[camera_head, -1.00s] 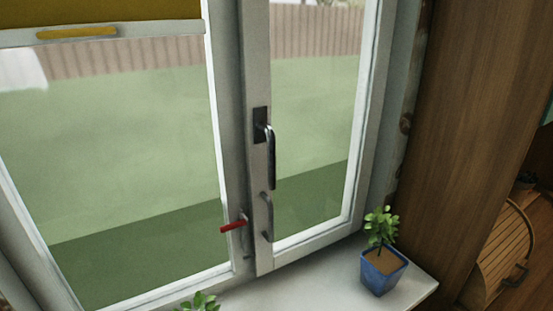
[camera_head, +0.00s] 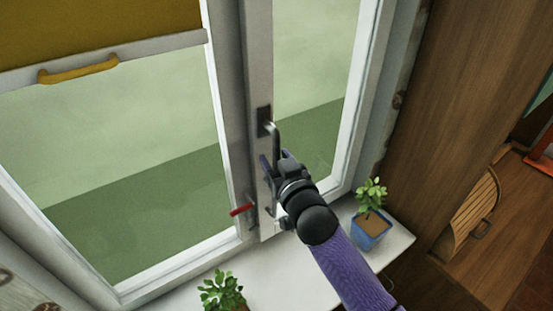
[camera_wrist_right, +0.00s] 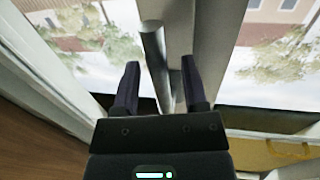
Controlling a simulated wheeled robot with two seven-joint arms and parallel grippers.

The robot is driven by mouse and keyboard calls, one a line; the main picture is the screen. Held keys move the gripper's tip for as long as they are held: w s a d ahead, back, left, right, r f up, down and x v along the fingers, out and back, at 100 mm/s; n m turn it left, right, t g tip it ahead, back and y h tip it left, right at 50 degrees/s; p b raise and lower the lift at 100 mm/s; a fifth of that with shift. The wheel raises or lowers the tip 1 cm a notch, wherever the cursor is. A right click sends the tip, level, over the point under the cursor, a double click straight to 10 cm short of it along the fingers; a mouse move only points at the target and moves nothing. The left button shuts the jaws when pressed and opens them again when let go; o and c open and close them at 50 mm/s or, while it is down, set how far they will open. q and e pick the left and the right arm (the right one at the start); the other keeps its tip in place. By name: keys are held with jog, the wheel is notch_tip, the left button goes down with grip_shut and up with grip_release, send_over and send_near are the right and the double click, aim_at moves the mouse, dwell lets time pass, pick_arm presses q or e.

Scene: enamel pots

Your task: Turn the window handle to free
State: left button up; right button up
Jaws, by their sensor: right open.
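The window handle (camera_head: 276,140) hangs down from a dark plate (camera_head: 264,122) on the frame of the right window sash. Its lower part is hidden behind my right gripper (camera_head: 274,159). In the right wrist view, the grey handle bar (camera_wrist_right: 153,55) runs between the two dark fingers of my right gripper (camera_wrist_right: 160,66). The fingers are open, one on each side of the bar, with gaps visible. My left gripper is not in view.
A red lever (camera_head: 241,210) sits low on the frame, left of my gripper. A potted plant in a blue pot (camera_head: 370,228) and another plant (camera_head: 222,290) stand on the sill (camera_head: 300,285). A yellow blind (camera_head: 100,28) hangs at upper left; a wooden panel (camera_head: 450,90) rises at right.

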jog(key=shift+w, duration=0.1)
grip_shut()
dwell(1.4)
